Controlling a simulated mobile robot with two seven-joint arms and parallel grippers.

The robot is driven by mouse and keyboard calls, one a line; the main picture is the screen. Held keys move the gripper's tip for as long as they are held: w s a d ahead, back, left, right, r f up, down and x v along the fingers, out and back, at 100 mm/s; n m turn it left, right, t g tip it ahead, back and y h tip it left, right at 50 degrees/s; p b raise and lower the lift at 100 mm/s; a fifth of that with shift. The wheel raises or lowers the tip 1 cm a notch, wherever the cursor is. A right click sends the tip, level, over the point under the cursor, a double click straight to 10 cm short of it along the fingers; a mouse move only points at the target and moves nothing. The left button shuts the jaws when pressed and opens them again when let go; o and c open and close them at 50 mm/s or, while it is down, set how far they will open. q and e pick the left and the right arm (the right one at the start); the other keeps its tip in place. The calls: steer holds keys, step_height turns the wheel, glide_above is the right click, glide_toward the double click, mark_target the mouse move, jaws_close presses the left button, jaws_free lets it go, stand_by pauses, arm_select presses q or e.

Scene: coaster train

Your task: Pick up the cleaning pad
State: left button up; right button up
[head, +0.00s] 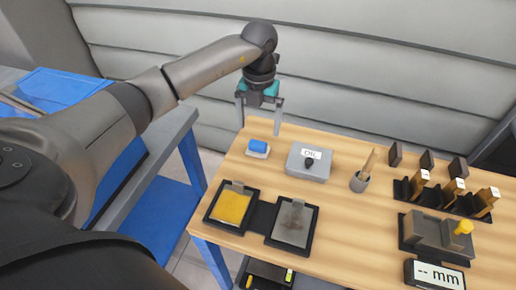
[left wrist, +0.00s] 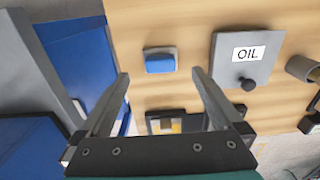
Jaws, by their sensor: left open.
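The cleaning pad, a small blue block (head: 258,146) on a pale base, lies near the left back part of the wooden table. In the left wrist view the blue pad (left wrist: 160,62) appears ahead of the fingertips, roughly centred between them. My left gripper (head: 259,117) is open and empty, pointing down above the table's back left edge, above and apart from the pad. Its two fingers also show in the left wrist view (left wrist: 160,76), spread wide. My right gripper is not in view.
A grey OIL box (head: 309,167) with a black knob stands just right of the pad. Beyond it are a brush cup (head: 359,182) and a black rack (head: 446,196). Two black-framed trays, yellow (head: 232,206) and grey (head: 293,222), lie in front. A blue-topped bench (head: 52,88) stands left.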

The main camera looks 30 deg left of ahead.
mark_target(259, 141)
arm_select(q)
steer(key=shift+f+b, duration=0.3)
steer(key=shift+f, duration=3.15)
steer(key=c, duration=1.3)
